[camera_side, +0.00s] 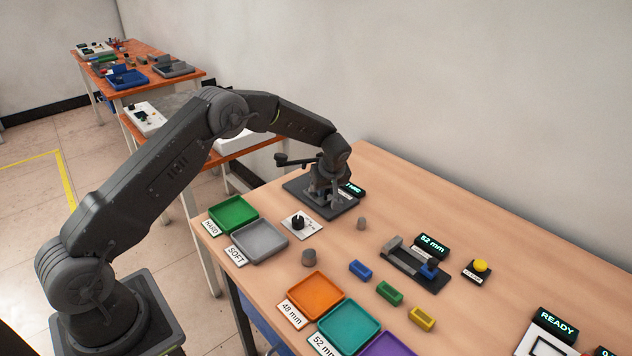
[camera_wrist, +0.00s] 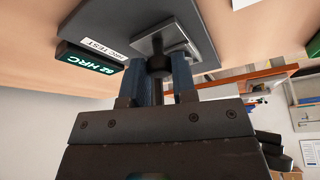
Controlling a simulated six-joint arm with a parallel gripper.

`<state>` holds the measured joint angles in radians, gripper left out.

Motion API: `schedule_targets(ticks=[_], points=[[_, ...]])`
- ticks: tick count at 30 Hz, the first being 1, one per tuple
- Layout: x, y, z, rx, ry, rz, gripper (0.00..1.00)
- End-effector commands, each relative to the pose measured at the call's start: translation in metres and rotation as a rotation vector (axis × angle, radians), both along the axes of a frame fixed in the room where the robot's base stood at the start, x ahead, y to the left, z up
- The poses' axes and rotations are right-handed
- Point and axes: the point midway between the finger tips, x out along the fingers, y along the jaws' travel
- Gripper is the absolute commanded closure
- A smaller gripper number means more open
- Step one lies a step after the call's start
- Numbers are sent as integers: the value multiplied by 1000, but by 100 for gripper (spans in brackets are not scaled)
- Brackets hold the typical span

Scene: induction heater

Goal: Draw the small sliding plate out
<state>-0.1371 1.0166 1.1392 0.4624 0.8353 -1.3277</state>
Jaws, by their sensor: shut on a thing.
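My gripper (camera_side: 326,192) is low over the dark base of the hardness tester (camera_side: 298,186) at the back left of the table. In the wrist view the two blue-grey fingers (camera_wrist: 164,78) are shut on a dark round knob (camera_wrist: 158,64). The knob joins a small light-grey plate (camera_wrist: 152,42), which looks like the sliding plate. The plate lies over the tester's dark base (camera_wrist: 196,32). In the side view my gripper mostly hides the plate. A lit HRC display (camera_wrist: 88,62) with a "TEST" label stands beside the base.
A white panel with a black dial (camera_side: 298,222), a green tray (camera_side: 234,213) and a grey tray (camera_side: 260,240) lie in front of the tester. Farther right is a "52 mm" gauge (camera_side: 415,268). The table's back strip is clear.

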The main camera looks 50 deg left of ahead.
Motion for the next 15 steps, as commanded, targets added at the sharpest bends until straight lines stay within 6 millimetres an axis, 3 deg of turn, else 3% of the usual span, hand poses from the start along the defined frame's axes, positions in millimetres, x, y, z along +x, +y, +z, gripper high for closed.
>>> schedule_targets(ticks=[1,6,15], points=[[0,-16,0,-1,0,-7,100],[0,-48,0,-1,0,-2,100],[0,-58,0,-3,-1,0,100]])
